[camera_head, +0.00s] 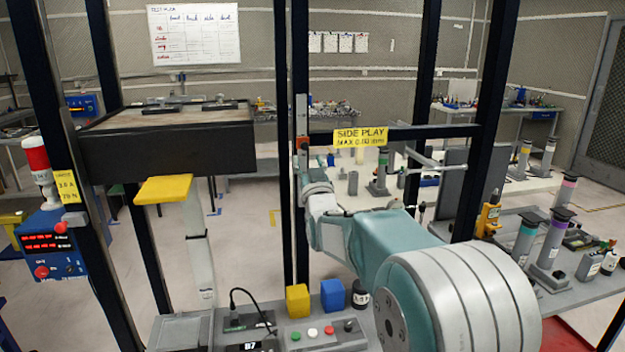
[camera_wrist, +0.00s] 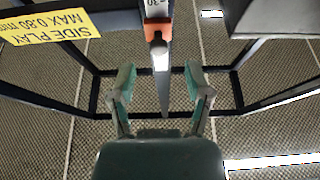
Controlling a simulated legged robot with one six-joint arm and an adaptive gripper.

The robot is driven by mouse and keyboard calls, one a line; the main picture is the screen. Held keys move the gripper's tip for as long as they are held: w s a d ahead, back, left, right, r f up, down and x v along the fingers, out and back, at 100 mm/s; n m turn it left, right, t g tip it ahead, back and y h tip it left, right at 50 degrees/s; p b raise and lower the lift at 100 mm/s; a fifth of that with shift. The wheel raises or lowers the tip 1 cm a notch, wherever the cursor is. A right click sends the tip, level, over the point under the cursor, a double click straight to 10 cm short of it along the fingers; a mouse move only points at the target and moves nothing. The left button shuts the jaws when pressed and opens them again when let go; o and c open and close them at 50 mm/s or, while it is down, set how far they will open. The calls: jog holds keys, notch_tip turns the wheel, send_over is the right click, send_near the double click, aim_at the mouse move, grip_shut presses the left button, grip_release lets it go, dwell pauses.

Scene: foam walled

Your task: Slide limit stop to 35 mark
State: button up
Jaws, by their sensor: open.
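The limit stop is a small orange slider (camera_wrist: 157,30) on a narrow upright scale (camera_wrist: 157,7), with a light round-ended part on its front. The number 30 shows on the scale right at its edge in the wrist view. My gripper (camera_wrist: 160,72) is open and empty. Its two fingers stand either side of the grey strip below the stop in the wrist picture, apart from the stop. In the head view my arm mostly hides the gripper.
A yellow SIDE PLAY label (camera_head: 360,137) is on the dark frame bar beside the post. Dark frame posts (camera_head: 428,90) stand around the arm. A yellow block (camera_head: 297,301) and a blue block (camera_head: 333,294) stand on the control panel below. A side table (camera_head: 575,285) holds several cylinders.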

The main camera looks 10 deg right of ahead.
jog(key=v, duration=0.6)
jog(key=shift+f, duration=0.1)
